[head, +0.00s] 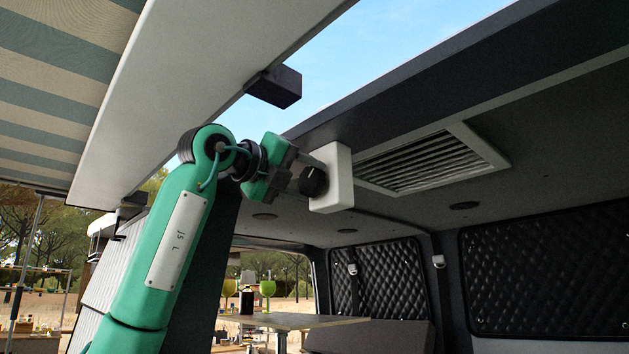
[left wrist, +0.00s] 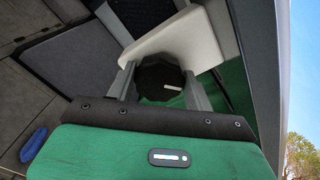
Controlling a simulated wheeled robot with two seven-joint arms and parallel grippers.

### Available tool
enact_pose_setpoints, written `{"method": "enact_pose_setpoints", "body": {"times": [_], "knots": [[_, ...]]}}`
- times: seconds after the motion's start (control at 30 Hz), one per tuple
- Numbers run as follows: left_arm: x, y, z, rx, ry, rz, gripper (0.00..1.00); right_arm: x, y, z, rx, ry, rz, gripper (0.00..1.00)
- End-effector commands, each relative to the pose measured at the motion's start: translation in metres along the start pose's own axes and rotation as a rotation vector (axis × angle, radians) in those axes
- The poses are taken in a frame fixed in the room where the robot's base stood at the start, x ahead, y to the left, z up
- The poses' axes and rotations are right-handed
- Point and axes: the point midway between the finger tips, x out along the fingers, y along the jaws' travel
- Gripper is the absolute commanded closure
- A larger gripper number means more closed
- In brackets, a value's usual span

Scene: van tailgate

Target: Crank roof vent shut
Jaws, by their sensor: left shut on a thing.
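The roof vent (head: 430,162) is a slatted grey panel in a pale frame on the van ceiling. Left of it is a white crank housing (head: 336,178) with a round black knob (head: 313,182) on its face. My left gripper (head: 300,178) reaches up to the knob and is shut on it. In the left wrist view the black knob (left wrist: 160,78) sits between the two grey fingers, in front of the white housing (left wrist: 187,38). A short pale mark shows on the knob. My right gripper is not in view.
The roof edge (head: 400,85) runs above my left gripper, with a dark bracket (head: 274,87) and a striped awning (head: 55,85) to the left. Below, a table (head: 295,321) holds green goblets (head: 267,288). Quilted dark panels cover the van windows.

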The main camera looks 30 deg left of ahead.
Motion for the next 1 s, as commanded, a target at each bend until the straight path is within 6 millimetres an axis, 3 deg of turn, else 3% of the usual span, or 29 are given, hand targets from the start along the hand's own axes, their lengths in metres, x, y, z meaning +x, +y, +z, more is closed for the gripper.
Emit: {"method": "enact_pose_setpoints", "body": {"times": [0.2,0.5,1.0], "knots": [[-0.001,0.000,-0.003,-0.205,0.002,-0.005,0.70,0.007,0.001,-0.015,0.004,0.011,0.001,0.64],[0.000,0.001,-0.003,-0.467,0.003,-0.004,0.70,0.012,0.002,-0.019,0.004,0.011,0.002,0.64],[0.000,0.000,-0.002,-0.701,0.002,-0.004,0.70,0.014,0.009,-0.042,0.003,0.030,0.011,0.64]]}}
